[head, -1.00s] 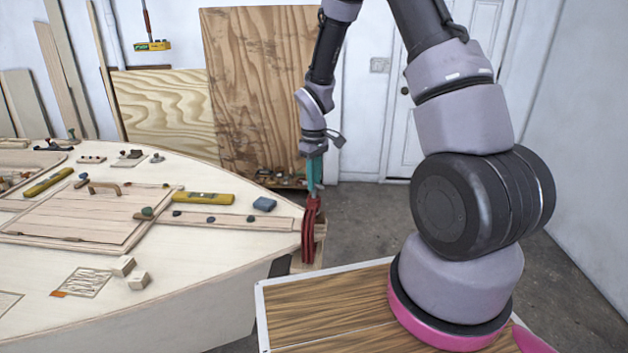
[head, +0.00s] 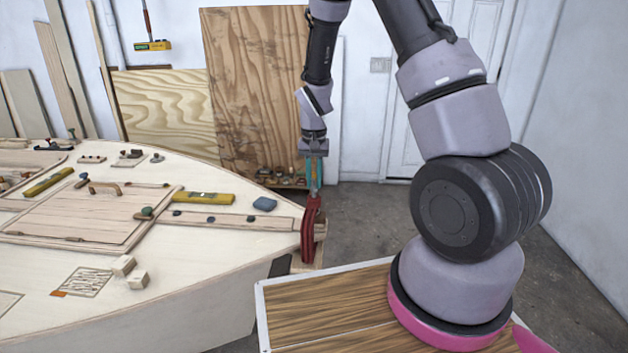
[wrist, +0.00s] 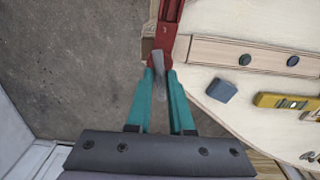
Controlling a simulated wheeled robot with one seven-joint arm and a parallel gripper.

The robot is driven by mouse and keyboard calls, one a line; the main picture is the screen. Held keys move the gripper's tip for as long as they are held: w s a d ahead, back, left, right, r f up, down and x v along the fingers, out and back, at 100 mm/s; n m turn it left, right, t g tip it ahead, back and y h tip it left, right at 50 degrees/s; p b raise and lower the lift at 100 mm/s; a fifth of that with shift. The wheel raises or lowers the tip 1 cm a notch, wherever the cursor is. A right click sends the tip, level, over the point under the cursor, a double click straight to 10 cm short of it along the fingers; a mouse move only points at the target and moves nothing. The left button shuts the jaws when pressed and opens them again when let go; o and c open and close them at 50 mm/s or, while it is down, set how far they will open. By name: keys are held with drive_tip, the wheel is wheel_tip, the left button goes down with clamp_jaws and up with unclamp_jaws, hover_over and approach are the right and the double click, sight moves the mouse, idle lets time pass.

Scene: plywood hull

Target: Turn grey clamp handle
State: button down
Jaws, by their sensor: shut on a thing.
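The red clamp (head: 308,232) stands at the pointed end of the boat hull, and it also shows at the top of the wrist view (wrist: 168,30). Its grey handle (wrist: 159,84) sticks out from the clamp's red end toward my wrist. My gripper (head: 314,192) points down above the clamp. In the wrist view its teal fingers (wrist: 159,78) lie on either side of the grey handle and are shut on it. In the head view the handle is mostly hidden between the fingers.
The hull deck (head: 220,260) spreads to the left, with a blue block (head: 264,204), a yellow level (head: 203,198) and two small wooden cubes. A wood-topped surface (head: 330,310) stands in front. Bare floor (wrist: 60,70) lies beside the clamp.

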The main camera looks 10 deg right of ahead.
sight(314, 183)
drive_tip(key=shift+m, duration=1.5)
drive_tip(key=c, duration=0.8)
unclamp_jaws()
drive_tip(key=shift+o, duration=0.2)
drive_tip(key=shift+r, duration=0.1)
wheel_tip(314, 183, up, 11)
drive_tip(key=shift+f, duration=0.2)
